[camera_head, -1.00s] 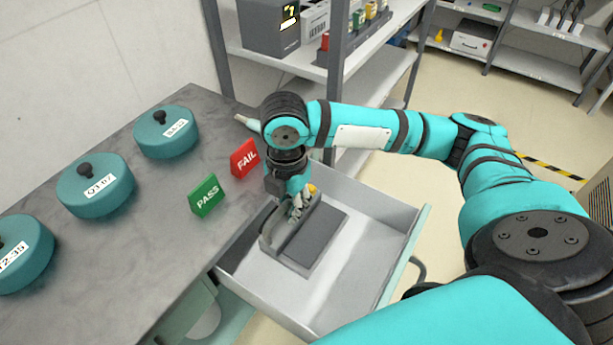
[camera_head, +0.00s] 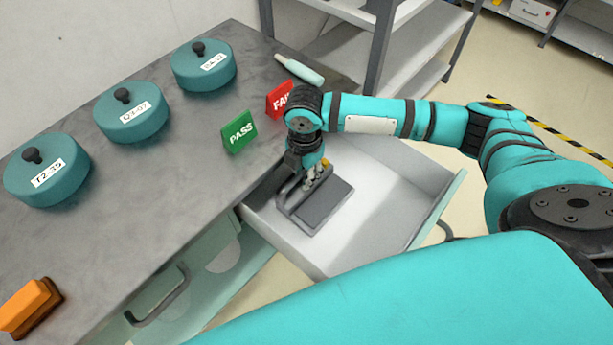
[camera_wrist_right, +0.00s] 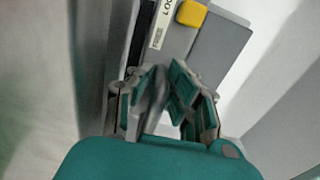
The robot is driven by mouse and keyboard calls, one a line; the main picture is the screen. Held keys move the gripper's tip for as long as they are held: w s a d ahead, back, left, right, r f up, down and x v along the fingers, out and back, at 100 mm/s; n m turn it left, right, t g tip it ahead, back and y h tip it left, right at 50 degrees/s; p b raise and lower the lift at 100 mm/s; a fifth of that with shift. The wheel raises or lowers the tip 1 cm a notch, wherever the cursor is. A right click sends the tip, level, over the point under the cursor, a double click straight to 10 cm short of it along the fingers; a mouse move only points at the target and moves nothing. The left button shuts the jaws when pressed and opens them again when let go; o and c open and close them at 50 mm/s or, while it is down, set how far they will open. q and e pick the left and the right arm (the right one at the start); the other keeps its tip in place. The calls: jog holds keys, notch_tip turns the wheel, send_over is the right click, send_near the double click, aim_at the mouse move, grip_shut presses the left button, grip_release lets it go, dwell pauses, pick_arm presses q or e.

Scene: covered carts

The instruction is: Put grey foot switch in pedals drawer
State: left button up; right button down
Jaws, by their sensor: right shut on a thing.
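The grey foot switch (camera_head: 330,204) is a flat dark-grey pedal with a raised bar along its left side and a small yellow part. It is inside the open pale drawer (camera_head: 400,205), near the left wall. I cannot tell whether it touches the drawer floor. My right gripper (camera_head: 314,187) points down into the drawer and is shut on the switch's bar. The right wrist view shows the fingers (camera_wrist_right: 163,98) around the grey bar, with the switch's body (camera_wrist_right: 222,48), yellow block and white label beyond. My left gripper is not in view.
The grey bench (camera_head: 150,185) carries several teal lidded pots (camera_head: 132,115), a green PASS sign (camera_head: 239,132), a red FAIL sign (camera_head: 281,99), a pale-tipped teal tool (camera_head: 300,70) and an orange block (camera_head: 29,306). The drawer's right half is free. A shelf rack (camera_head: 385,45) stands behind.

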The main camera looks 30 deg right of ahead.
jog(key=shift+s+d+f, duration=0.15)
jog(key=shift+s+f, duration=0.05)
jog(key=shift+f, duration=0.2)
jog(key=shift+f, duration=0.1)
jog(key=c, duration=1.6)
grip_release()
jog(key=shift+f, duration=0.1)
jog(key=shift+o, duration=0.2)
notch_tip(320, 180, up, 12)
jog(key=shift+r+p, duration=0.15)
jog(key=shift+p, duration=0.45)
